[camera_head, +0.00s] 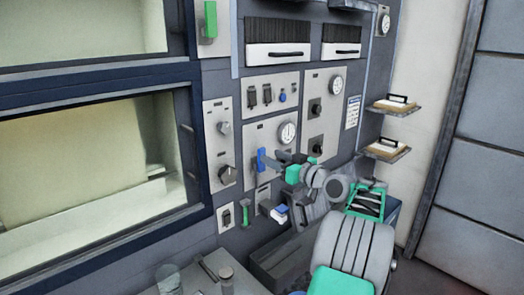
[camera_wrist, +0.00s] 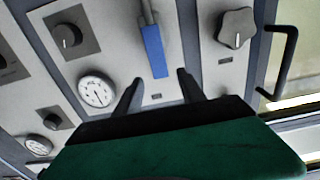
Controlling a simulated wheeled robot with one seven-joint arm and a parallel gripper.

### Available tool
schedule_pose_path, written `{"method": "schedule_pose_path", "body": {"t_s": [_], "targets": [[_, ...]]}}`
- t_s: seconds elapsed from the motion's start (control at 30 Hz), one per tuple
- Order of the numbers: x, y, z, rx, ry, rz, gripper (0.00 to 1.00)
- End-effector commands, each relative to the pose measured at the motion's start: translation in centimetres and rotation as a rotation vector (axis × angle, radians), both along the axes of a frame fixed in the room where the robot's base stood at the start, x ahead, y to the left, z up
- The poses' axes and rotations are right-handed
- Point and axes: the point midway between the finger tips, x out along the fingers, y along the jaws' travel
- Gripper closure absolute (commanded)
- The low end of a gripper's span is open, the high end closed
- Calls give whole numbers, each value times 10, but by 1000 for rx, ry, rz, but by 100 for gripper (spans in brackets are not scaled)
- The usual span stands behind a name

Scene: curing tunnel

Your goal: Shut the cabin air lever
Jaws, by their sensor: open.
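A lever with a blue handle (camera_head: 261,160) is on the grey panel below a round gauge. It also shows in the wrist view (camera_wrist: 154,52), its metal stem running up from the handle. The labels are too small to read, so I cannot tell from lettering that this is the cabin air lever. My gripper (camera_head: 277,158) is just right of the handle in the head view. In the wrist view my gripper (camera_wrist: 158,79) is open and empty, its two dark fingers apart with the handle's free end between and beyond them. I see no contact.
A white-faced gauge (camera_wrist: 97,91) and a grey star knob (camera_wrist: 236,27) flank the lever. Other levers are a green one (camera_head: 210,19) at top and a green one (camera_head: 244,213) low down. A window (camera_head: 90,170) lies left; small shelves (camera_head: 394,108) stick out right.

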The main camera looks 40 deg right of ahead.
Motion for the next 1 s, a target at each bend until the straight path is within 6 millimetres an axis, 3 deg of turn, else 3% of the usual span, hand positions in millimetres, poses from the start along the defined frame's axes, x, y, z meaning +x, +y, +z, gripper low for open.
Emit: {"method": "schedule_pose_path", "body": {"t_s": [0.1,0.3,0.6,1.0], "targets": [[26,2,3,3,3,3,53],[56,2,2,1,4,1,53],[62,2,0,1,5,-1,53],[62,2,0,1,5,-1,85]]}}
